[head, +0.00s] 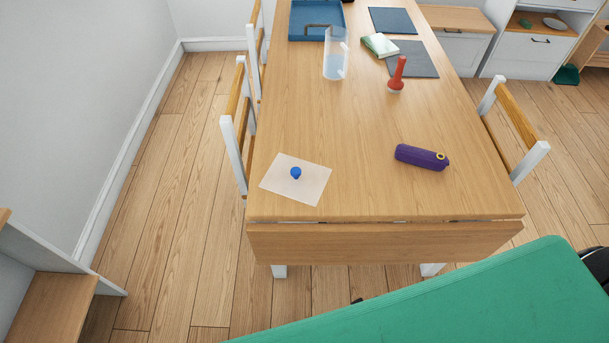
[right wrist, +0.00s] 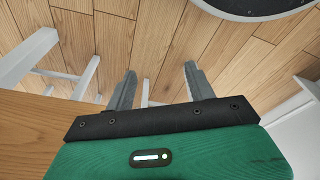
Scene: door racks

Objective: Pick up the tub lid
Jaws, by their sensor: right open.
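The tub lid (head: 312,183) looks like a pale, translucent, roughly square sheet with a blue knob (head: 295,173) on its middle. It lies flat on the near left part of the wooden table (head: 350,195). My right gripper (right wrist: 158,80) shows in the right wrist view with its two grey fingers apart and nothing between them. It points at the wooden floor, and the lid is not in that view. A green part of my own body covers the lower right of the head view. My left gripper is not in view.
A purple case (head: 421,157) lies right of the lid. Farther back are a red-handled tool (head: 397,75), a clear jug (head: 335,54), a green-and-white box (head: 380,45) and a blue tray (head: 300,25). Chairs flank the table. The tabletop around the lid is clear.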

